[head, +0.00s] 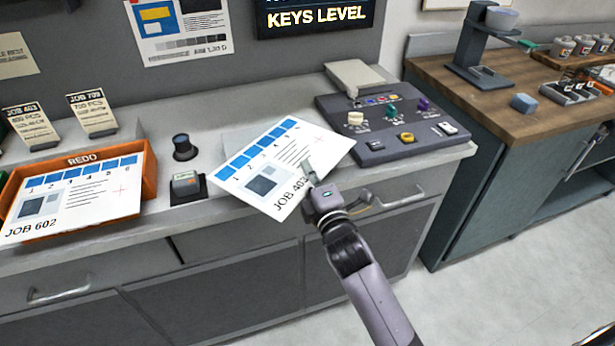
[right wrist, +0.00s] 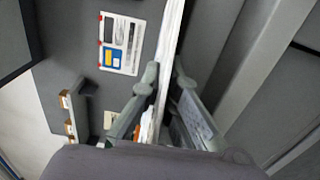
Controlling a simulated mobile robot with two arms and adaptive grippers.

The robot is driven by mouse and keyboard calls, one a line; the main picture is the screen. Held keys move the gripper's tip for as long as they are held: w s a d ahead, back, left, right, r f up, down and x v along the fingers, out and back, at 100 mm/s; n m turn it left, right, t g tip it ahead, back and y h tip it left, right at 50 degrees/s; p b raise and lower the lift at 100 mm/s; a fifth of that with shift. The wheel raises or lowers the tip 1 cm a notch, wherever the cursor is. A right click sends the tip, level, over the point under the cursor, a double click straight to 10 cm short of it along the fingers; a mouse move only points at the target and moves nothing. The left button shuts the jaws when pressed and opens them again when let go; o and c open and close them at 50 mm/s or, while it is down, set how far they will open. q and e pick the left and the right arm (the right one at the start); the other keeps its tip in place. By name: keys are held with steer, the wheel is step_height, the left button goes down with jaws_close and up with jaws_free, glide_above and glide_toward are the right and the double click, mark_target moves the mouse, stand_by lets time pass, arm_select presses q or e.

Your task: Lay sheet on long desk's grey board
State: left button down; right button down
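The sheet marked JOB 403 (head: 270,160), white with a row of blue squares, is in my right gripper (head: 312,178) at its near right edge. In the right wrist view the sheet (right wrist: 170,55) shows edge-on between the two fingers of the right gripper (right wrist: 163,85), which are shut on it. In the head view the sheet is tilted above the long desk (head: 205,215). A pale grey flat patch, seemingly the grey board (head: 236,136), shows behind its upper left edge; the rest is hidden under the sheet. I cannot tell whether they touch. My left gripper is not in view.
An orange REDO tray (head: 150,172) with a JOB 602 sheet (head: 75,200) stands at the left. A black knob (head: 182,147) and a small device (head: 186,187) stand left of the held sheet. A control console (head: 385,128) stands close at its right.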

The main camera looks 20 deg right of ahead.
steer(key=shift+f, duration=0.7)
steer(key=shift+f, duration=0.2)
steer(key=c, duration=1.8)
jaws_free()
steer(key=shift+r, duration=0.15)
steer(key=s+b, duration=0.1)
steer(key=s, duration=1.1)
steer(key=shift+d+b, duration=0.2)
steer(key=shift+b, duration=0.15)
